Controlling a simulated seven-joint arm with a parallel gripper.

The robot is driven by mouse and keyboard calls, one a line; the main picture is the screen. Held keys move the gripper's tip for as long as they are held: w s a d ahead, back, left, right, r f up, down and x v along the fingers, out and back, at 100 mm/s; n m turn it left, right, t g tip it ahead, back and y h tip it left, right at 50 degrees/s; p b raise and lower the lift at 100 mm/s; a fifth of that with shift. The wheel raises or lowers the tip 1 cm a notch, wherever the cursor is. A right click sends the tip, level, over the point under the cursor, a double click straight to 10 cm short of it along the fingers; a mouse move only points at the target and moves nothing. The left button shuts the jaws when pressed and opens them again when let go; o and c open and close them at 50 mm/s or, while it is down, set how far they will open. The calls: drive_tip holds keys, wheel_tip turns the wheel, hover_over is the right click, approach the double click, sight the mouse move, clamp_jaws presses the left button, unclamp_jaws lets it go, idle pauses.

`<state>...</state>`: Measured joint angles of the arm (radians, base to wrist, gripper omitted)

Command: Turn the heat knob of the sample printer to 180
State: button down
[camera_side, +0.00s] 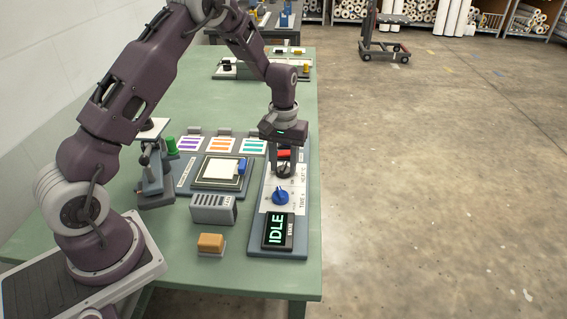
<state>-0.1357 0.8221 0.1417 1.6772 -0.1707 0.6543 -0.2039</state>
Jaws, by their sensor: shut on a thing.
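A red part (284,153) shows just behind the fingers. A blue knob (281,197) marked "TIME" sits nearer the camera. The display (277,231) at the near end reads "IDLE" in green.
Left of the panel are a framed plate (204,187) with a white sheet and blue block, a grey slotted box (213,209) and an orange block (211,242). Colour-striped cards (222,146) lie behind. A press-like stand (153,175) is further left. The front table area is clear.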

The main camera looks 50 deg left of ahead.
sight(283, 166)
drive_tip(key=m, duration=0.5)
drive_tip(key=shift+m, duration=0.3)
idle(0.4)
drive_tip(key=c, duration=0.9)
unclamp_jaws()
drive_tip(key=shift+r, duration=0.15)
wheel_tip(283, 166, up, 6)
drive_tip(key=shift+f, duration=0.1)
drive_tip(key=shift+r, duration=0.5)
